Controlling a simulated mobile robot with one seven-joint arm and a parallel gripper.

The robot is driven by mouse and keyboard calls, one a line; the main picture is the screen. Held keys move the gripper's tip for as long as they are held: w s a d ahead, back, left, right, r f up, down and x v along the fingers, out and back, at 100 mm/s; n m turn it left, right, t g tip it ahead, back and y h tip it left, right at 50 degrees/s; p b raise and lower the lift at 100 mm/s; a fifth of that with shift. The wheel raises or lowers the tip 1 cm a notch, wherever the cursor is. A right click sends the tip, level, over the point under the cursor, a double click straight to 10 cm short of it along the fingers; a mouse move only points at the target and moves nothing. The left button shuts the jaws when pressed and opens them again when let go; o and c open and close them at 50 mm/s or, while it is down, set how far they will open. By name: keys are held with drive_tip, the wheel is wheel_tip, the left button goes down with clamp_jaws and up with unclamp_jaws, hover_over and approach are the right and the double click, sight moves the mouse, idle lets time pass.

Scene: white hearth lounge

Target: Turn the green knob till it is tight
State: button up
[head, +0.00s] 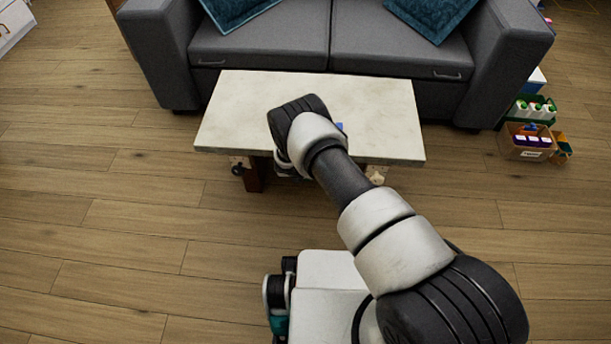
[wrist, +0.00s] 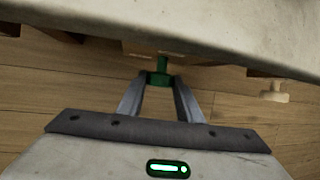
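The green knob (wrist: 160,66) sits below the near edge of the pale table (wrist: 95,20), with a short green stem leading up toward a wooden part under the top. My gripper (wrist: 160,82) reaches in from the near side, its two grey fingers closed on the knob's left and right sides. In the head view my arm covers the knob and the gripper's fingers. The table (head: 385,125) shows there with my wrist over its near edge.
A pale wooden knob (wrist: 274,92) sticks out to the right under the table; a dark knob (head: 238,169) is at the left. A small blue thing (head: 339,127) lies on the tabletop. A grey sofa (head: 265,45) stands behind. Boxes (head: 528,141) stand at right. The left floor is clear.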

drive_tip(key=shift+d+r+p, duration=0.1)
drive_tip(key=shift+r+p, duration=0.05)
drive_tip(key=shift+p, duration=0.2)
drive_tip(key=shift+y+p, duration=0.3)
drive_tip(key=y+p, duration=0.1)
drive_tip(key=y, duration=0.1)
drive_tip(key=d+m+y+p, duration=0.1)
drive_tip(key=y, duration=0.1)
drive_tip(key=f+y+p, duration=0.1)
drive_tip(key=y+p, duration=0.1)
drive_tip(key=shift+d+m+y, duration=0.3)
drive_tip(key=shift+y, duration=0.1)
drive_tip(key=y+b, duration=0.2)
drive_tip(key=shift+d+f+m+t+y+b, duration=0.2)
drive_tip(key=shift+m+t+y+b, duration=0.1)
drive_tip(key=shift+t+b, duration=0.1)
drive_tip(key=shift+s+d+m+t+y+b, duration=0.1)
drive_tip(key=shift+m+t+y+b, duration=0.35)
drive_tip(key=shift+y+b, duration=1.2)
drive_tip(key=shift+y+p, duration=0.4)
drive_tip(key=shift+y, duration=0.05)
